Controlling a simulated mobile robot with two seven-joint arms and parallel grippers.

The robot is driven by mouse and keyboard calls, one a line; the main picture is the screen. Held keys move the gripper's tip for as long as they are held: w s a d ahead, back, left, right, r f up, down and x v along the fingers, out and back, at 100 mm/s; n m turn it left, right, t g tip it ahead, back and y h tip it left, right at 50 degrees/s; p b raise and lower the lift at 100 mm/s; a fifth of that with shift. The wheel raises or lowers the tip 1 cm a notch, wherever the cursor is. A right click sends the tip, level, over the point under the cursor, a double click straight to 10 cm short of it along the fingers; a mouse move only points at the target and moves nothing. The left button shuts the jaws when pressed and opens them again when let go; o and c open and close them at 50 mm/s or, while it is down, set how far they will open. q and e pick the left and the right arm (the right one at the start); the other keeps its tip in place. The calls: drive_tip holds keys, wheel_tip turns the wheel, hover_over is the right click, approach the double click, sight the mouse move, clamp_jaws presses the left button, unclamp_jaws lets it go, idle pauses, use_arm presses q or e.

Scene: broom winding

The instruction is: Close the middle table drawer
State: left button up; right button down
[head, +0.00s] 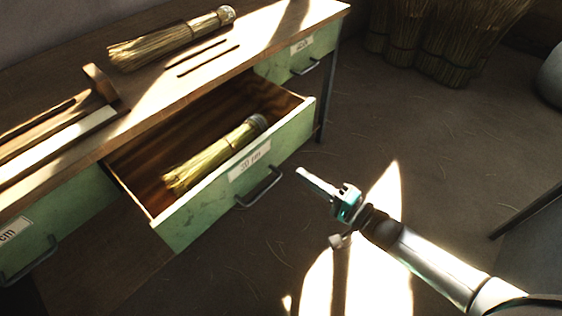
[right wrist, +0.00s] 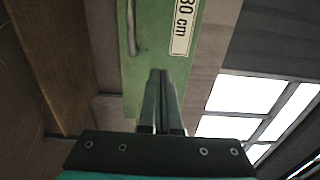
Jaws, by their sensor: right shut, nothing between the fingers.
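The middle table drawer (head: 230,182) is pulled out from the wooden table (head: 150,105). It has a green front with a paper label (head: 249,168) and a dark metal handle (head: 260,190). A bound straw bundle (head: 212,157) lies inside it. My right gripper (head: 300,171) is shut and empty, in front of the drawer's right part, close to the handle. In the right wrist view the shut fingers (right wrist: 163,75) point at the green drawer front (right wrist: 150,55), with its "30 cm" label and handle in view. Contact cannot be told. My left gripper is not in view.
A closed green drawer (head: 305,55) is at the right, and another drawer (head: 50,230) at the left. A straw bundle (head: 172,38) and a wooden block (head: 99,82) are on the table. Straw sheaves (head: 440,40) stand at the back right. The floor before the drawer is clear.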

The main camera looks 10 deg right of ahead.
sight(271, 154)
drive_tip(key=b+x, duration=0.2)
drive_tip(key=x, duration=0.4)
drive_tip(key=shift+w+a, duration=0.1)
drive_tip(key=shift+w, duration=0.05)
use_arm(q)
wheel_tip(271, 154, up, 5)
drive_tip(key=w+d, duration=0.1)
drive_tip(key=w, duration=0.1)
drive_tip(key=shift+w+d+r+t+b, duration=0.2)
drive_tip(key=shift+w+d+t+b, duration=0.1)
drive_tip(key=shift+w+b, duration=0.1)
use_arm(e)
drive_tip(key=shift+x, duration=0.85)
